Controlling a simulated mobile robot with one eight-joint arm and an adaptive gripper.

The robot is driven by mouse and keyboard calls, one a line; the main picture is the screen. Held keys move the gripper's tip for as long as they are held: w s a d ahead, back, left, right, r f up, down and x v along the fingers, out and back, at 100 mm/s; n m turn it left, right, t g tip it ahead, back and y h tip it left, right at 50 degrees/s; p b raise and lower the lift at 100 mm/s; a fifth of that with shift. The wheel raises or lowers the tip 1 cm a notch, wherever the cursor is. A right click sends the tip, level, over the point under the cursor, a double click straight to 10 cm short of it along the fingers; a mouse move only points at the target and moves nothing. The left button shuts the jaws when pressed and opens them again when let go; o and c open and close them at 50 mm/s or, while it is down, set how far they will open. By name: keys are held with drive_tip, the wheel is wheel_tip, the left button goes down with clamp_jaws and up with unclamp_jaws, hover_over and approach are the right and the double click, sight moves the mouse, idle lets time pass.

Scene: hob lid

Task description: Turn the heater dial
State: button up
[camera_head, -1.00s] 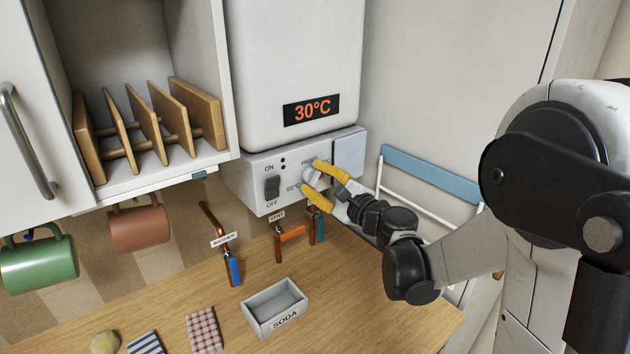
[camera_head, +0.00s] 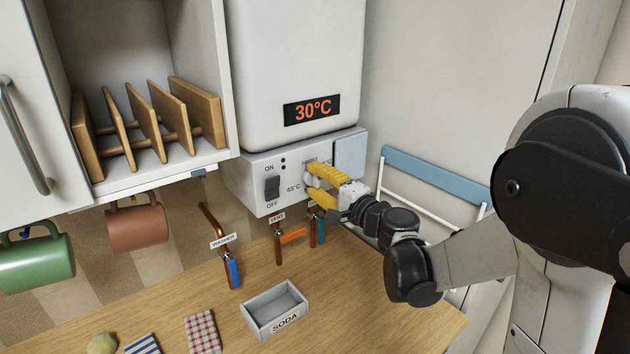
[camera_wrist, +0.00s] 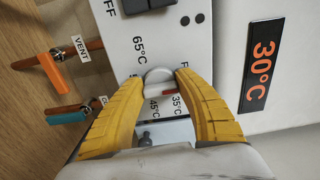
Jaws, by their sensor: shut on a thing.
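The heater (camera_head: 300,70) is a white wall unit whose display (camera_head: 311,110) reads 30°C. The heater dial (camera_wrist: 158,76) is a pale round knob on the lower panel, with 65°C, 45°C and 35°C printed around it. A red mark shows near it in the wrist view. My gripper (camera_head: 310,181) has yellow fingers and is shut on the dial, with one finger on each side; it also shows in the wrist view (camera_wrist: 160,78). The fingers hide most of the dial in the head view.
A dark ON/OFF switch (camera_head: 272,188) sits left of the dial. Pipes with an orange vent handle (camera_head: 292,235) and a blue washer handle (camera_head: 234,273) are below. A grey SODA tray (camera_head: 275,308) stands on the wooden counter. A blue-topped folding rack (camera_head: 435,178) leans at right.

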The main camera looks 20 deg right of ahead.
idle(0.4)
drive_tip(key=o, duration=1.2)
drive_tip(key=v, duration=1.2)
drive_tip(key=shift+a, duration=0.1)
